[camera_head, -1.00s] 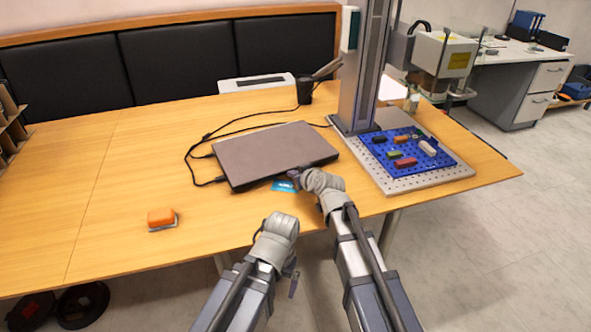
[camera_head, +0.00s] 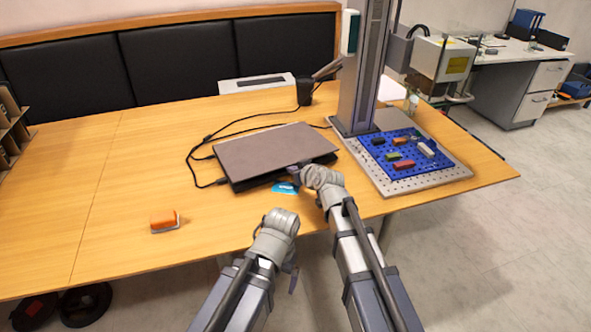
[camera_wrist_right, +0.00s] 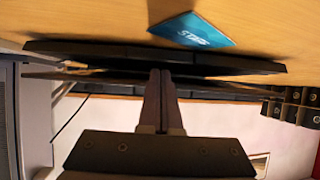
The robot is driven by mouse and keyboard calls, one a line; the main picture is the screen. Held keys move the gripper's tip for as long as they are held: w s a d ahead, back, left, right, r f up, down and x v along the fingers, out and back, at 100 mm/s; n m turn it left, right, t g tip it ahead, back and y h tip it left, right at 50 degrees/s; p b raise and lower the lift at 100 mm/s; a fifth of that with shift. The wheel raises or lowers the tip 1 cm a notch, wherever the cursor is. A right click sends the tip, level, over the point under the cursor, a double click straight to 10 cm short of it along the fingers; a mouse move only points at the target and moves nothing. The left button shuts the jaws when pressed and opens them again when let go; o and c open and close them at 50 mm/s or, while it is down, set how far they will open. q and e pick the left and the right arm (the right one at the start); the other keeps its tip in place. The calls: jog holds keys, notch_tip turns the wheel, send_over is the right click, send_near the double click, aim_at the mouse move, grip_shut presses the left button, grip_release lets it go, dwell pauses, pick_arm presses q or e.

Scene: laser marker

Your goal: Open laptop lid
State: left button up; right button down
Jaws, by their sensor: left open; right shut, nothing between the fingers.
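The grey laptop (camera_head: 268,152) lies on the wooden table, its lid slightly raised, with a thin dark gap along the front edge above the dark base. My right gripper (camera_head: 294,171) is at the laptop's front edge. In the right wrist view, the right gripper's fingers (camera_wrist_right: 160,76) are together with nothing between them, their tips at the gap between the laptop's base (camera_wrist_right: 110,53) and its lid (camera_wrist_right: 75,76). Exact contact is hard to tell. My left gripper (camera_head: 293,279) is open and empty in front of the table, away from the laptop.
A blue card (camera_head: 286,188) lies before the laptop. Cables (camera_head: 195,150) run from its left side. The laser marker column (camera_head: 362,75) and a blue perforated plate (camera_head: 412,158) with small parts stand right. An orange block (camera_head: 164,220) sits at left; the table around it is clear.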

jog(key=shift+w+r+p, duration=0.1)
jog(key=shift+r+p, duration=0.5)
jog(key=shift+r, duration=0.15)
jog(key=shift+r+p, duration=0.3)
jog(key=shift+p, duration=0.05)
jog(key=shift+w+a+r, duration=0.1)
jog(key=shift+r, duration=0.05)
jog(key=r+p, duration=0.3)
jog(key=w+r+p, duration=0.1)
jog(key=shift+w+a+r+p, duration=0.1)
jog(key=shift+a+r+p, duration=0.1)
jog(key=shift+a+p, duration=0.15)
dwell(0.5)
jog(key=shift+d, duration=0.1)
jog(key=s+d, duration=0.2)
jog(key=s, duration=0.3)
jog(key=shift+s+d, duration=0.2)
jog(key=shift+d, duration=0.15)
dwell(0.4)
dwell(0.3)
